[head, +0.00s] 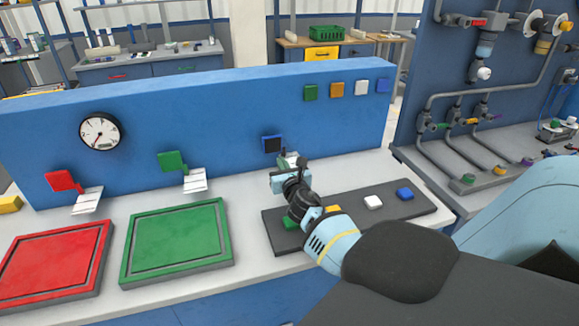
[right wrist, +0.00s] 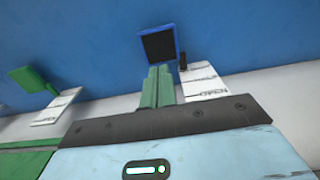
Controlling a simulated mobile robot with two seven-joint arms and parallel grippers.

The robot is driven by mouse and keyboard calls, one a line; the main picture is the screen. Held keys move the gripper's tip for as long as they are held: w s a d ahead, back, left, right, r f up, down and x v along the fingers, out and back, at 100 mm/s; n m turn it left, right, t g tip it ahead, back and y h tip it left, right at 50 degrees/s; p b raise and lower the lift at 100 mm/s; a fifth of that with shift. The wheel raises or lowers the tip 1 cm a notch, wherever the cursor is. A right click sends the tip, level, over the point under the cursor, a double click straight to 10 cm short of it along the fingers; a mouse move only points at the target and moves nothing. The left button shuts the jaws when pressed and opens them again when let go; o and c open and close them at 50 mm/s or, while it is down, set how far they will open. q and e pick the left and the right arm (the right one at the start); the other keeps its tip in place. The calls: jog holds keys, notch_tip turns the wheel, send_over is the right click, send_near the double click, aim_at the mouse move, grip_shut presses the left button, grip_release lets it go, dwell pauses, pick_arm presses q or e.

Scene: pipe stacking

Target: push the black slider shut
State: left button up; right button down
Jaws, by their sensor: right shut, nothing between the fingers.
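On the blue upright panel is a square black face in a blue frame (head: 272,144), also seen in the right wrist view (right wrist: 158,46). A small black upright piece (right wrist: 183,61) stands just right of it, by a white label plate (right wrist: 205,85) reading "OPEN" at its near end. I cannot tell how far the slider is open. My right gripper (head: 289,160) is just below and in front of the frame. Its pale green fingers (right wrist: 158,85) are together and empty, left of the black piece. My left gripper is not in view.
A red flap (head: 65,181) and a green flap (head: 173,162) stand on the panel to the left. Red (head: 50,262) and green (head: 178,242) trays lie on the table. A dark strip (head: 340,212) with coloured blocks lies under my right arm.

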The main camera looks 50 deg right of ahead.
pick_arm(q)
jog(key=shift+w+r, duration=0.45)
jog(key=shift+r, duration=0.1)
pick_arm(e)
jog(key=v, duration=0.5)
jog(key=shift+s+a, duration=0.25)
jog(key=shift+s, duration=0.05)
